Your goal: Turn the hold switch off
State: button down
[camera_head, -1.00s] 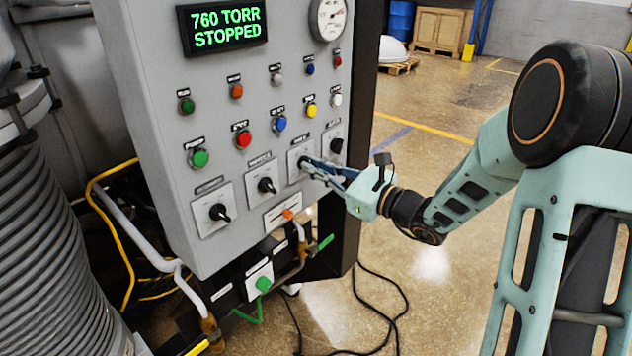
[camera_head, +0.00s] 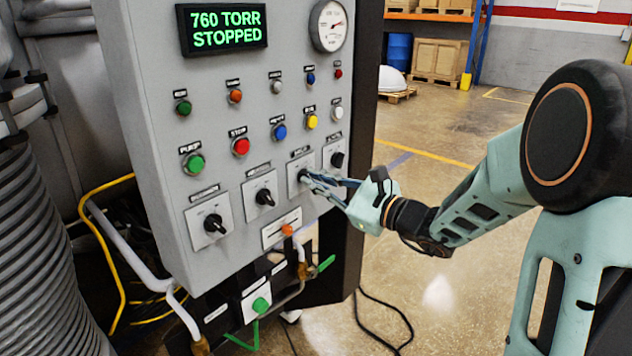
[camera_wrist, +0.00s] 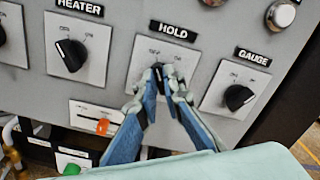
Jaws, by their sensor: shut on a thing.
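The hold switch is a dark rotary knob on a light square plate (camera_wrist: 186,58), below the HOLD label (camera_wrist: 173,31) in the wrist view. In the head view its plate (camera_head: 297,164) is third from the left in the lower row of the grey panel. My gripper (camera_wrist: 160,76) is shut on the knob, one blue-grey finger on each side. It reaches in from the right in the head view (camera_head: 305,176). The fingers hide most of the knob, so I cannot tell its exact setting.
The heater switch (camera_wrist: 70,56) is left of the hold switch and the gauge switch (camera_wrist: 238,97) close to its right. Coloured buttons sit above, among them a red stop button (camera_head: 240,146). The display (camera_head: 222,28) reads 760 TORR STOPPED. Open floor lies right of the panel.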

jog(key=c, duration=2.1)
grip_release()
jog(key=v, duration=1.2)
